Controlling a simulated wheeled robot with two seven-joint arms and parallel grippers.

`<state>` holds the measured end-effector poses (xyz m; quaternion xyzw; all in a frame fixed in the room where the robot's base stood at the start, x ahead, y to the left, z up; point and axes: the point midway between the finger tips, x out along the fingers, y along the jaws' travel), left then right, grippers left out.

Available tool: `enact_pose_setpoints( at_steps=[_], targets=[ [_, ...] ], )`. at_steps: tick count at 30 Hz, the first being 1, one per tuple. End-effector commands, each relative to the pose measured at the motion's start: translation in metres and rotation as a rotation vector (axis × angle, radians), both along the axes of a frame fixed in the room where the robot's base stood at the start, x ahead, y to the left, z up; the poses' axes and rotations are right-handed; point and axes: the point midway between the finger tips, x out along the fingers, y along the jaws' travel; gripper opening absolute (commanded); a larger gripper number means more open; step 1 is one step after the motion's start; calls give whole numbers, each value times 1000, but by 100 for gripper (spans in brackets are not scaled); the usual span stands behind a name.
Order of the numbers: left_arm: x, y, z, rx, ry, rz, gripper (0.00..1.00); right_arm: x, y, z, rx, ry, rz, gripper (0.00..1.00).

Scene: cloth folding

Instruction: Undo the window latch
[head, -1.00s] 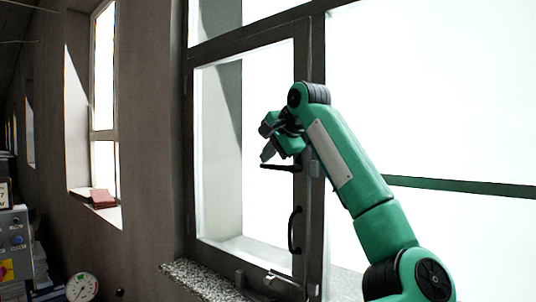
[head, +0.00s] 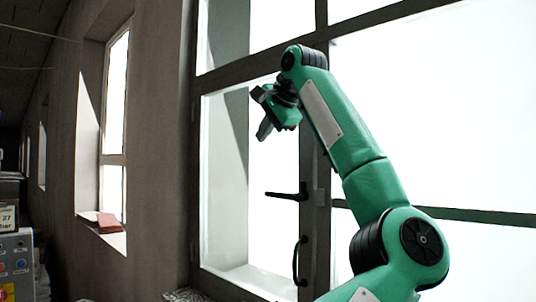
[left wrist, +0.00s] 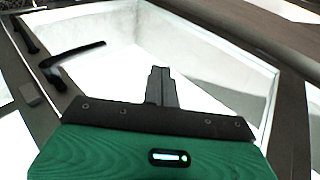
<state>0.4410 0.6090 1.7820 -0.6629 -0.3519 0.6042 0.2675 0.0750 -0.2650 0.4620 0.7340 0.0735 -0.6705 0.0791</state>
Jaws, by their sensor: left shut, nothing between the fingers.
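The window latch (head: 287,196) is a black lever handle on the dark window frame. It lies level, pointing left from its mount. My left gripper (head: 264,131) is shut and empty, above the latch and apart from it, with its fingers angled down. In the left wrist view the latch (left wrist: 75,53) shows at upper left, and the closed fingers (left wrist: 160,73) show in the middle with nothing in them. The window sash (head: 250,88) looks closed against its frame. My right gripper is not in view.
A curved black pull handle (head: 299,261) sits on the frame below the latch. A stone sill (head: 183,295) runs under the window. A reddish book-like object (head: 107,222) lies in the recess of another window at left. A grey control box (head: 14,262) stands at far left.

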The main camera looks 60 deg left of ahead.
Motion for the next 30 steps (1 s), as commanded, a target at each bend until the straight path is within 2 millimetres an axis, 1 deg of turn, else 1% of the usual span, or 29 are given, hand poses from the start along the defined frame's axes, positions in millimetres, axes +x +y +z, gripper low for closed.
enact_pose_setpoints(
  at_steps=[3,7,12,26,29,30],
  targets=[
    [-2,-1,10,0,1,0,0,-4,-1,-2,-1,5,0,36],
    [-3,-1,16,0,1,2,0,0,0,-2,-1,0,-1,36],
    [-3,-1,17,0,1,2,0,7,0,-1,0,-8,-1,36],
    [-3,-1,17,0,1,0,0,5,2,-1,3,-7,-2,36],
    [-3,-1,23,0,1,1,0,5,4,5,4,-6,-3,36],
    [-3,-1,28,0,1,1,0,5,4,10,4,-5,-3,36]
  ],
)
